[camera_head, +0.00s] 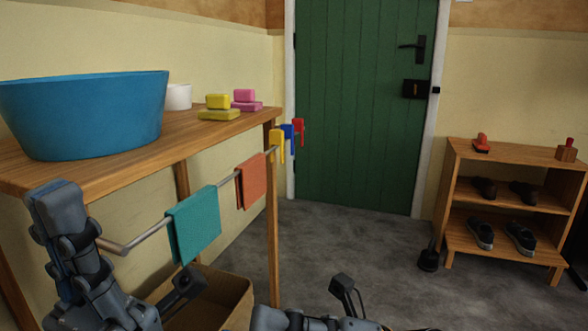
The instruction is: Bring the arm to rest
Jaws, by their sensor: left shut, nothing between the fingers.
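My left arm comes in at the lower left, in front of the wooden table. Its dark left gripper (186,286) points up and to the right, below the teal cloth and over the cardboard box's opening. It looks shut, with nothing held. My right arm shows only in part at the bottom middle, with a dark end piece (343,287) above the floor. The picture cuts it off, and I cannot tell whether its gripper is open or shut.
The table (150,146) holds a blue tub (85,115), a white pot (178,97) and yellow and pink blocks. A rail carries teal (194,224) and orange cloths and clips. A cardboard box (228,302) stands below. A shoe rack (500,205) stands right; the middle floor is clear.

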